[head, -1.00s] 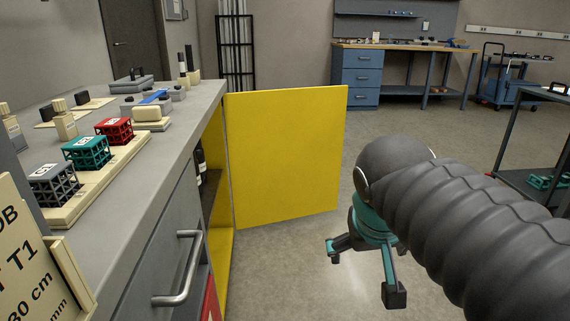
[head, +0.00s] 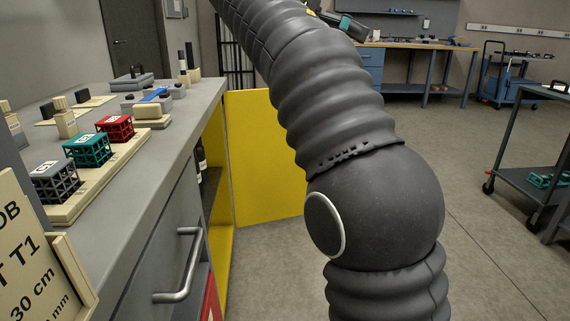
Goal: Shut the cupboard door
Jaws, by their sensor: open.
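The yellow cupboard door (head: 262,165) stands open, swung out from the front of the grey bench cabinet (head: 165,235). The yellow-edged cupboard opening (head: 217,170) shows to its left, with a dark bottle (head: 201,162) inside. My arm crosses in front of the door and hides its right part and free edge. My gripper (head: 347,24) shows only in part at the top, beyond the arm, high and to the right of the door. It is open, and I see nothing held in it. I see no contact between it and the door.
The grey bench top carries lattice cubes, red (head: 115,128), teal (head: 87,149) and grey (head: 54,181). A drawer handle (head: 180,265) sticks out from the cabinet front. A dark cart (head: 530,160) stands at the right. The floor between is clear.

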